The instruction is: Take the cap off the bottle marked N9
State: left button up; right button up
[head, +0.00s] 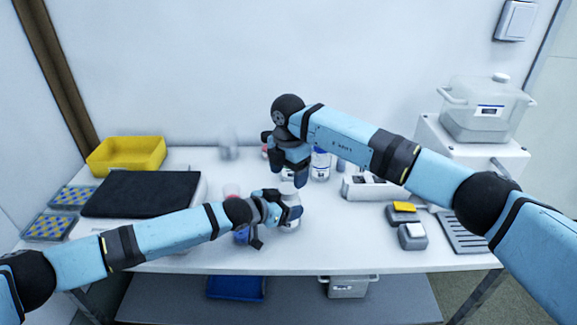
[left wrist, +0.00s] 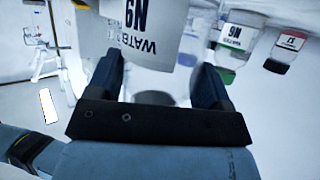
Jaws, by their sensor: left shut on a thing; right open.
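My right gripper (head: 288,178) is open just above and behind the left one, close to the bottle's top. The cap is largely hidden by the grippers, and I cannot tell whether the right fingers touch it.
A blue-capped bottle (head: 320,165) is behind the grippers. A yellow bin (head: 126,154) and black pad (head: 140,194) lie left; instruments (head: 412,236) stand right.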

aim_at(289, 188)
notch_tip(289, 188, down, 5)
jog(key=shift+f, duration=0.15)
jog(key=c, duration=0.9)
jog(key=shift+n, duration=1.7)
jog(key=o, duration=1)
